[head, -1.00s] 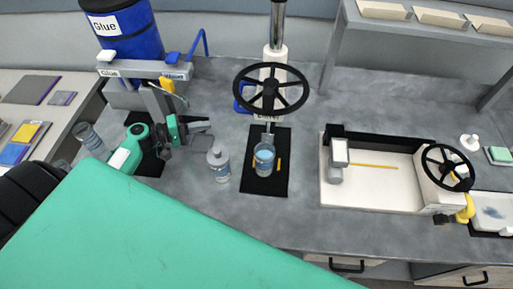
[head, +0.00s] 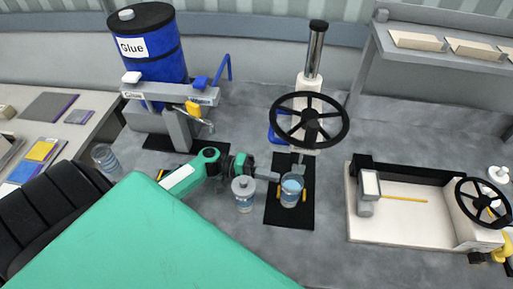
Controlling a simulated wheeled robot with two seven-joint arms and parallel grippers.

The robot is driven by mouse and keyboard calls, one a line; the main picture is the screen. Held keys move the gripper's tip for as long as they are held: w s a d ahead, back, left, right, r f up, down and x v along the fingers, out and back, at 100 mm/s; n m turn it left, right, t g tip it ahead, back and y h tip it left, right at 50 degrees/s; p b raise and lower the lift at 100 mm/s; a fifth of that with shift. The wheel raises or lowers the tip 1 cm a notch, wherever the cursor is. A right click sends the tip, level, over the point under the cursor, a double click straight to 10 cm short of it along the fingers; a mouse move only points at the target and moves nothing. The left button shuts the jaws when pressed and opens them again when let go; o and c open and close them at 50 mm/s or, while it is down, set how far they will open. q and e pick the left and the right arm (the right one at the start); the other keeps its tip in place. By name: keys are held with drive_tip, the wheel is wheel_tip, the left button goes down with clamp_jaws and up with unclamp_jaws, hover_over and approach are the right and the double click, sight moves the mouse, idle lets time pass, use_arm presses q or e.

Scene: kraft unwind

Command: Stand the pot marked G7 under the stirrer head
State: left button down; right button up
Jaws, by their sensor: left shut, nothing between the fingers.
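A clear pot with blue contents (head: 291,192) stands upright on the black mat (head: 290,219), between small yellow posts. It is below the stirrer (head: 311,118) with its black handwheel; any mark on the pot is too small to read. My left gripper (head: 274,177) is shut and empty, its fingertips at the pot's left side, close to its rim. I cannot tell whether they touch it. A grey-lidded bottle or pot (head: 244,196) stands just in front of the gripper, left of the mat; its label is unreadable. My right gripper is not in view.
A blue glue drum (head: 158,62) on a stand with a yellow-handled tap is at the back left. A clear container (head: 105,158) stands at the left. A white tray-like machine (head: 410,222) with a handwheel is at the right. Grey bench is clear between mat and machine.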

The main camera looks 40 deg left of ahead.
sight(286, 183)
use_arm(q)
drive_tip(key=shift+x, duration=0.85)
drive_tip(key=shift+d, duration=0.15)
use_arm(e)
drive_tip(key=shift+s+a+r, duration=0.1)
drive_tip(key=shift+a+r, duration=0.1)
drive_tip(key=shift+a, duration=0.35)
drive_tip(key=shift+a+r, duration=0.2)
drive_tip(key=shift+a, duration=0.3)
use_arm(q)
drive_tip(key=shift+s+d+f, duration=0.15)
drive_tip(key=shift+s+d, duration=0.15)
drive_tip(key=shift+d, duration=0.4)
drive_tip(key=shift+s+d, duration=0.15)
drive_tip(key=shift+d, duration=0.1)
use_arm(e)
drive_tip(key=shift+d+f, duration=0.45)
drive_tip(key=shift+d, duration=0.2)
